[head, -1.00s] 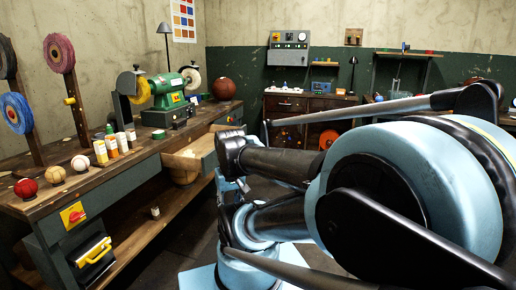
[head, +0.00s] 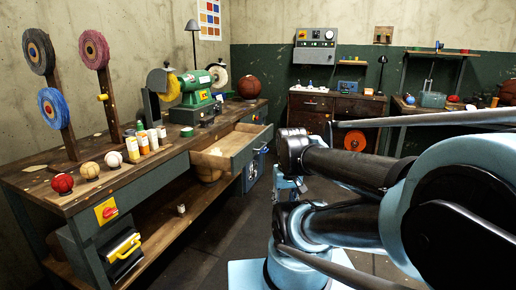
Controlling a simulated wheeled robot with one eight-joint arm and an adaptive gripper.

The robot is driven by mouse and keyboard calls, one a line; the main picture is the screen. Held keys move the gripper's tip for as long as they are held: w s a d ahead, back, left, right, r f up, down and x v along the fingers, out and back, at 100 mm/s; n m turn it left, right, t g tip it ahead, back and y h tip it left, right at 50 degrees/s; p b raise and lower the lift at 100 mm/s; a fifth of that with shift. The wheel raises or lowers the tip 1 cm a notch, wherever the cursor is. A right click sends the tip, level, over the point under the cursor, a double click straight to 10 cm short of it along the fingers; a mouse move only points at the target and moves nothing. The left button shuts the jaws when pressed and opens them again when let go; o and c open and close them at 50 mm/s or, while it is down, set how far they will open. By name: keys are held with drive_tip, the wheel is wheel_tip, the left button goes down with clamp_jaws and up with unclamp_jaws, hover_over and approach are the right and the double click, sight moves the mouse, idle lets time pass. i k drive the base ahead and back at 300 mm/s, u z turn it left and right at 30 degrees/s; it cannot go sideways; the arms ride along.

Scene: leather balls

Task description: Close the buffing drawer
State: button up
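The buffing drawer (head: 243,145) appears to be the open wooden drawer below the workbench top, under the green buffing machine (head: 196,95). It is pulled well out to the right, with a grey-green front. A small light-coloured item (head: 214,152) lies inside. My arm fills the right of the head view, and its dark links reach left to just right of the drawer front, with a gap seen between them in the picture. I cannot make out my gripper's fingers.
The workbench (head: 60,195) runs along the left wall. Balls, bottles and upright buffing wheels (head: 94,50) stand on it. A grey case with a yellow handle (head: 122,247) sits below. Dark floor (head: 225,235) is clear between bench and arm.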

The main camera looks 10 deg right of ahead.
sight(239, 144)
drive_tip(key=i, duration=1)
